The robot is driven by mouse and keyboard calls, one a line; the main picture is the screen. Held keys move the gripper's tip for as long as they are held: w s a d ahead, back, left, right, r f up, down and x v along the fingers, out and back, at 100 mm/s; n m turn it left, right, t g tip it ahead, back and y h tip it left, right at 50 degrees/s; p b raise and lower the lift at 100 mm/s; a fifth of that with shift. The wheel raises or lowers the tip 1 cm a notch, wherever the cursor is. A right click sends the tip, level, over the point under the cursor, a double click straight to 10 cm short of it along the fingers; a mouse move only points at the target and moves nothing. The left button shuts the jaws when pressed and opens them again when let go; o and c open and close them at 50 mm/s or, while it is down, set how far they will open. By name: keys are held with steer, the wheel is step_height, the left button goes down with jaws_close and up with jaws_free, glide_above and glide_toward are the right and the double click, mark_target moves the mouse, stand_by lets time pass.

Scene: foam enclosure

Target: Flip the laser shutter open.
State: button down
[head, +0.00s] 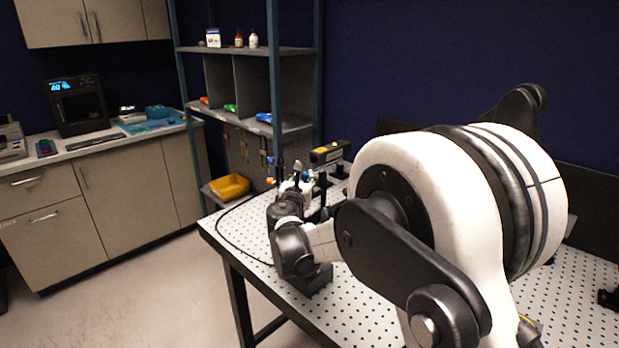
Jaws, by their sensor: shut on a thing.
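A black laser housing (328,153) with a yellow label stands raised above the perforated optical table (350,306), near its far left part. My gripper (299,176) is at the far end of my arm, just left of the laser housing and among small optics. My wrist hides most of it, and the fingertips are tiny in this view. It appears shut on a small part there, taken to be the laser shutter. The shutter's own shape and its open or closed position cannot be made out.
A dark cable (222,237) loops over the table's left edge. Behind stands a shelf rack (288,127) with small bins and bottles. A yellow bin (229,187) sits low on it. A counter (95,146) with devices is at left. My arm covers much of the table.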

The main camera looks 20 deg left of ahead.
steer(key=c, duration=1.7)
jaws_free()
steer(key=shift+s+a, duration=0.1)
steer(key=shift+s, duration=0.15)
steer(key=shift+o, duration=0.4)
steer(key=v, duration=1.2)
